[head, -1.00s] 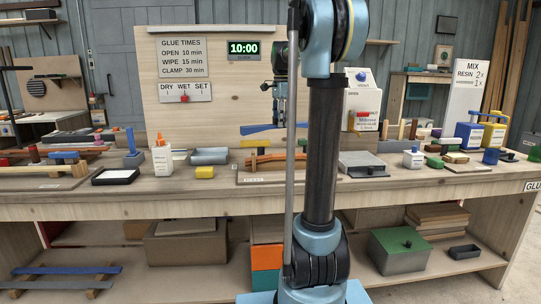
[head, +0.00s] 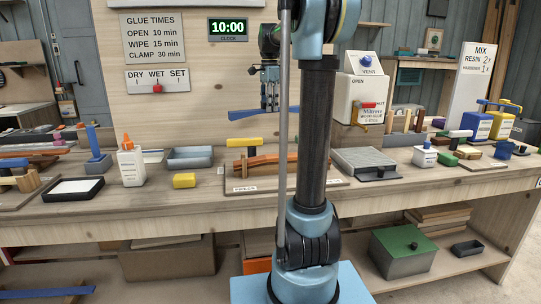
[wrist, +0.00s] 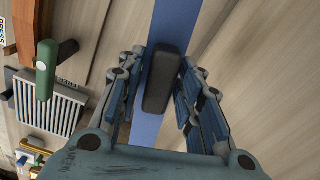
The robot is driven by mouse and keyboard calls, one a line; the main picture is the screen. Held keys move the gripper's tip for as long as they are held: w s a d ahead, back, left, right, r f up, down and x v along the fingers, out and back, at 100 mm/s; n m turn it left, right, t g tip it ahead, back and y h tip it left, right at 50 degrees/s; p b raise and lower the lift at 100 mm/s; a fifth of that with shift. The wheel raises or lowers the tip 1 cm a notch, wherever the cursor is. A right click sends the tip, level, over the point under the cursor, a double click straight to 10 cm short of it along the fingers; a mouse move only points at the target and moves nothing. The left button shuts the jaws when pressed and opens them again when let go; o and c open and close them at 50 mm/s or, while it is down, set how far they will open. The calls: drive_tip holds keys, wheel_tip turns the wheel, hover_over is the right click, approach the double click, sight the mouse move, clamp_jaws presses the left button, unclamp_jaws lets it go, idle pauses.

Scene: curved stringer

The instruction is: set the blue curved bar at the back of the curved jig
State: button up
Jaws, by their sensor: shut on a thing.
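The blue curved bar (head: 250,114) hangs level above the bench in the head view, and part of it is hidden behind my arm. My gripper (head: 270,107) is above it, partly hidden by my arm's rod. In the wrist view the fingers of my gripper (wrist: 163,80) are shut on a dark block on the blue bar (wrist: 172,25). The curved jig (head: 240,182) lies on the bench below, with reddish-brown curved strips (head: 262,162) and a yellow-topped clamp (head: 250,141). My arm hides the jig's right part.
A glue bottle (head: 131,162), a yellow block (head: 184,181) and a grey tray (head: 190,158) stand left of the jig. A grey plate with a dark knob (head: 364,161) and a white dispenser (head: 358,95) stand to the right. An upright panel (head: 180,105) is behind.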

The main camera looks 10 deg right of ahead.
drive_tip(key=shift+a, duration=0.3)
drive_tip(key=shift+s+d+f+m, duration=0.2)
drive_tip(key=shift+s+f+m, duration=0.25)
drive_tip(key=shift+f, duration=2.1)
drive_tip(key=shift+s+d+f+m, duration=0.25)
drive_tip(key=shift+s+f+m, duration=0.2)
drive_tip(key=shift+f, duration=2.15)
drive_tip(key=shift+s+d+f+m, duration=0.2)
drive_tip(key=shift+s+f+m, duration=0.25)
drive_tip(key=shift+f, duration=2.1)
drive_tip(key=shift+w, duration=0.15)
drive_tip(key=o, duration=1.2)
drive_tip(key=shift+f, duration=0.1)
wheel_tip(320, 180, up, 12)
